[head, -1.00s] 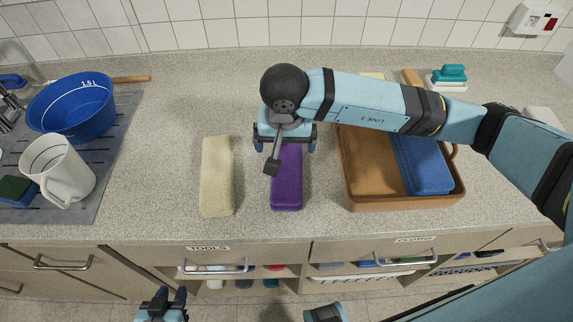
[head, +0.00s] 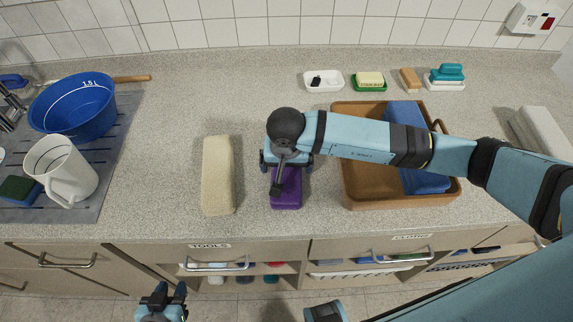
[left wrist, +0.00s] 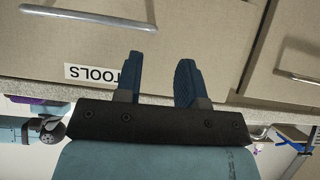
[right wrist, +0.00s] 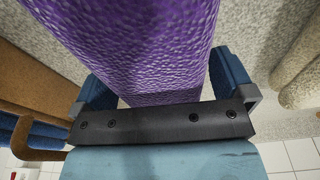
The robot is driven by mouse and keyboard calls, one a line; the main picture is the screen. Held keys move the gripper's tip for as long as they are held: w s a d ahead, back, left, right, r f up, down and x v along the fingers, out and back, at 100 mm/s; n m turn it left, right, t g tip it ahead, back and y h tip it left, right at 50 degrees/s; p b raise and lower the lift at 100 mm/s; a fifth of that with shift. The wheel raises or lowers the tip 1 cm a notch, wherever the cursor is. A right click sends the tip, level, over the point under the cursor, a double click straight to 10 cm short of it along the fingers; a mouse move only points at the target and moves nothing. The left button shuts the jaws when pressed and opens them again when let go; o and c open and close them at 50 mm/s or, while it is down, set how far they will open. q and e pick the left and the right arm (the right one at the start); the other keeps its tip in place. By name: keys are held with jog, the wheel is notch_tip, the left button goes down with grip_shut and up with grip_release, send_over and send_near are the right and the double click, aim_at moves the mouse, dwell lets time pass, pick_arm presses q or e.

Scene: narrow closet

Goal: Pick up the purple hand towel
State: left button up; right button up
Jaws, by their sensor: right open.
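The purple hand towel (head: 287,191) is a folded oblong on the counter, between a cream towel and a brown tray. My right gripper (head: 287,165) is over its far part and hides that part in the head view. In the right wrist view the purple towel (right wrist: 150,45) lies between the two open fingers (right wrist: 163,85), one on each side, with a visible gap on at least the right. My left gripper (head: 163,296) is open and empty, low in front of the drawers; its fingers (left wrist: 157,80) show apart in the left wrist view.
The cream towel (head: 217,176) lies left of the purple one. The brown tray (head: 400,202) with a blue folded cloth (head: 428,180) stands to the right. A jug (head: 61,168) and blue basin (head: 72,107) are at far left. Small soap dishes line the back.

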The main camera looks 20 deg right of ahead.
jog(key=c, duration=1)
jog(key=shift+r, duration=0.15)
